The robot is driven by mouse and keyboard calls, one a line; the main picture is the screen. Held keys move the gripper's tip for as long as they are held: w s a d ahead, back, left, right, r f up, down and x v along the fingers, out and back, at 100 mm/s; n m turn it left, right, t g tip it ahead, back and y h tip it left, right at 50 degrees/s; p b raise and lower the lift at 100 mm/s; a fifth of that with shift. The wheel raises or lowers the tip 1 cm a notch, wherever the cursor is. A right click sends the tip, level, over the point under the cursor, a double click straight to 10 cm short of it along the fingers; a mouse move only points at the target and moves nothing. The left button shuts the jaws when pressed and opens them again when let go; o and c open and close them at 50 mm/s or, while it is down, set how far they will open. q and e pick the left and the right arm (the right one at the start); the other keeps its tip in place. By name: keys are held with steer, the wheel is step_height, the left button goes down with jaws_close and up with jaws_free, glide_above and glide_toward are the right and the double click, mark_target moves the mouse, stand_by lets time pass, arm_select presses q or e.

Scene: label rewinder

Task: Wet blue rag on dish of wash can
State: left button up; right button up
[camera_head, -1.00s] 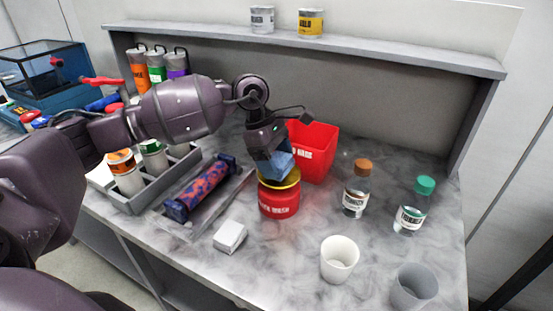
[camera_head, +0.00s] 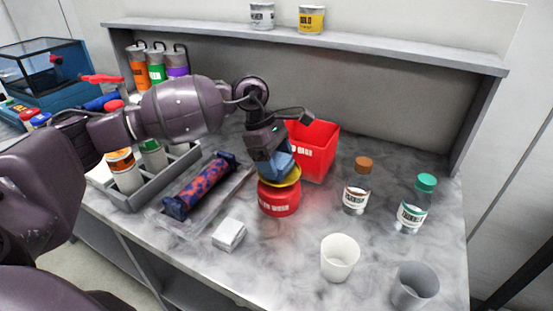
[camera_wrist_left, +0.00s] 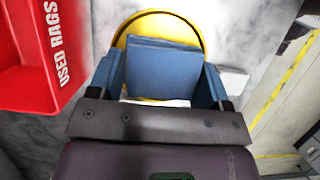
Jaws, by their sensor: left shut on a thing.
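The folded blue rag (camera_head: 284,164) is held in my left gripper (camera_head: 270,156), directly over the yellow dish (camera_head: 291,180) on top of the red wash can (camera_head: 279,203). The rag looks pressed against the dish, which appears tilted, its right side higher. In the left wrist view, the rag (camera_wrist_left: 163,68) lies between the two blue fingers, with the yellow dish (camera_wrist_left: 160,22) under and around it. Whether the rag is wet cannot be told. My right gripper is not in view.
A red used-rags bin (camera_head: 318,152) stands right behind the can. A white cup (camera_head: 339,260), a grey cup (camera_head: 413,288) and a white block (camera_head: 229,235) are in front.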

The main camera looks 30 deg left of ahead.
mark_target(285, 161)
arm_select(q)
steer(key=shift+f+b, duration=0.3)
steer(key=shift+f, duration=0.4)
stand_by(0.6)
steer(key=shift+r, duration=0.1)
stand_by(0.5)
steer(key=shift+r+p, duration=1.2)
steer(key=shift+r, duration=2.3)
